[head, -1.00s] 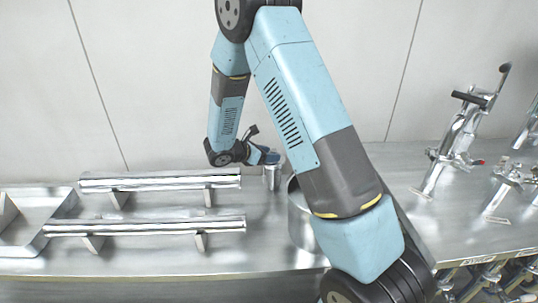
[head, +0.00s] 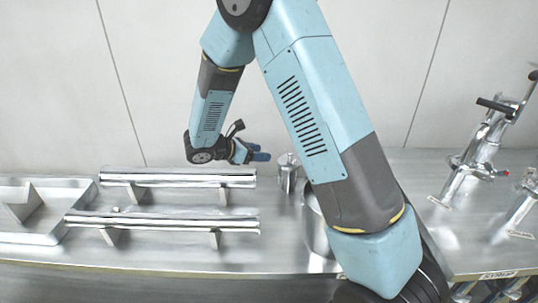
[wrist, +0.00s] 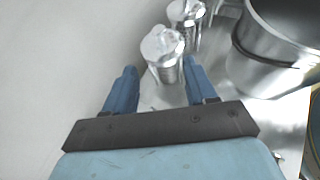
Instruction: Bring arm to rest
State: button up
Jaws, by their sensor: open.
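My light-blue arm reaches up across the middle of the head view and bends back down to my gripper (head: 258,155), which hangs above the steel counter near the back wall. In the wrist view my gripper (wrist: 160,80) has its two blue fingers apart, with nothing held between them. A small shiny metal canister (wrist: 162,50) shows beyond and between the fingertips; I cannot tell its exact distance from them. In the head view a metal canister (head: 288,172) stands just right of my gripper.
A second metal canister (wrist: 187,14) and a large round pot (wrist: 268,50) stand nearby. Two horizontal steel bars on supports, the rear one (head: 178,178) and front one (head: 163,224), lie left, beside a shallow tray (head: 45,239). Steel valve fittings (head: 478,150) stand at right.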

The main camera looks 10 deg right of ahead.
jog(key=s+d+r+m+g+y, duration=0.45)
jog(key=s+d+r+m, duration=0.6)
jog(key=s+r, duration=0.35)
jog(key=s+d+r+m+t+y, duration=0.1)
jog(key=s+r+m+t+y, duration=0.1)
jog(key=s+m, duration=0.4)
jog(key=s+d+r+m+t+y, duration=0.1)
jog(key=s+r+m+t+y, duration=0.2)
jog(key=s, duration=0.7)
notch_tip(320, 180, up, 4)
jog(key=m+y, duration=0.2)
jog(key=m, duration=0.1)
jog(key=shift+r, duration=0.15)
